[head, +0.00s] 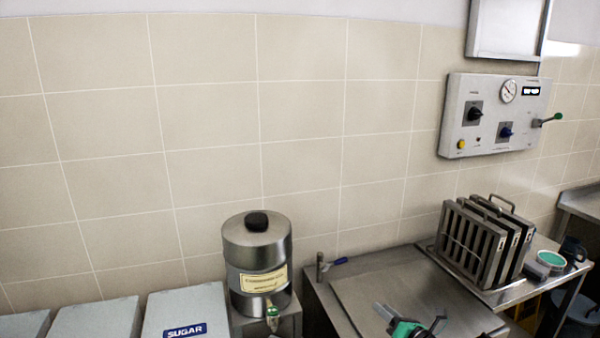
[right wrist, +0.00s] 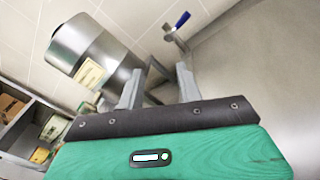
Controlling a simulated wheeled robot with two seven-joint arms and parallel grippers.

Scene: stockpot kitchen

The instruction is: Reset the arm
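My right gripper (head: 386,314) shows at the bottom of the head view, with a green body and grey fingers, over the steel top of the unit. In the right wrist view its two fingers (right wrist: 161,76) stand apart with nothing between them. My left gripper is not in either view.
A steel dispenser (head: 257,256) with a green tap stands left of the steel unit (head: 425,290); it also shows in the right wrist view (right wrist: 92,50). A blue-handled tap (head: 328,262) is at the unit's back. Slotted metal plates (head: 474,245) stand at right. The steel top is mostly clear.

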